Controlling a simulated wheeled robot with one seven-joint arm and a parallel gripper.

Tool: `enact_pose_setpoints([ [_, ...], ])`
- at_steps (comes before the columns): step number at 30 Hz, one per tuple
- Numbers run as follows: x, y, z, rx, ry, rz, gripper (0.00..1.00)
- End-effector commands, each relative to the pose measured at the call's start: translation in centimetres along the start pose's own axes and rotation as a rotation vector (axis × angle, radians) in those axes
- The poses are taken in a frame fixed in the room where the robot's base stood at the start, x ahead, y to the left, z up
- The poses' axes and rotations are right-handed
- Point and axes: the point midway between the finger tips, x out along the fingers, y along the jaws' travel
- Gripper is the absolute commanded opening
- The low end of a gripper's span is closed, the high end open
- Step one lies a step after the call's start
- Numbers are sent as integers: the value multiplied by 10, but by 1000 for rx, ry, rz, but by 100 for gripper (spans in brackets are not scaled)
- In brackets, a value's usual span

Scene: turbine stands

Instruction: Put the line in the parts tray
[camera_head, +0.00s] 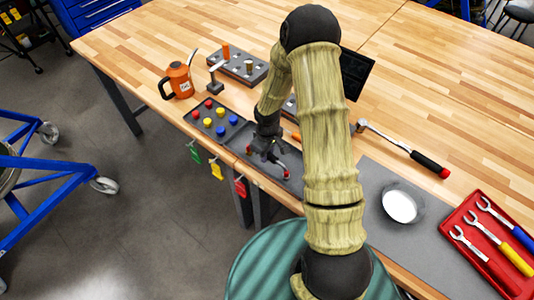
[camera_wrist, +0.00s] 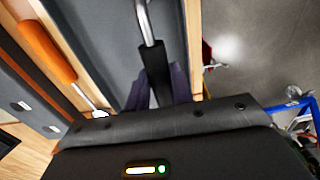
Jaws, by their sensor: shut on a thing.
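The line is a thin metal tube with a black sleeve and red ends. In the head view the line (camera_head: 284,170) shows below my gripper (camera_head: 267,150), over the dark grey parts tray (camera_head: 290,185) at the front edge of the bench. In the wrist view the metal part of the line (camera_wrist: 146,20) runs up the picture, and its black sleeve is between the fingers of my gripper (camera_wrist: 165,88). The grey floor of the tray (camera_wrist: 105,35) lies behind it. My gripper is shut on the line. I cannot tell whether the line touches the tray floor.
A tray of coloured caps (camera_head: 213,118) stands left of the parts tray. Red, yellow and green tags (camera_head: 216,170) hang at the bench edge. An orange-handled screwdriver (camera_wrist: 45,50) lies beside the tray. A torque wrench (camera_head: 400,146), a bowl (camera_head: 402,204) and a red wrench tray (camera_head: 475,262) are right.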

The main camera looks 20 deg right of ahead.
Motion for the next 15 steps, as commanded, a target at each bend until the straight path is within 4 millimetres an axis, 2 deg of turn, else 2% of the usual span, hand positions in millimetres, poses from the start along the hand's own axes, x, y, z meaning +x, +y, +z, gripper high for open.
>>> enact_pose_setpoints([
  [1,9,-4,6,1,-15,-11,0],
  [5,9,-4,6,1,-17,-12,0],
  [6,9,-4,6,1,-17,-12,31],
  [9,8,-3,6,1,-15,-11,48],
  [15,6,-3,4,0,-12,-8,48],
])
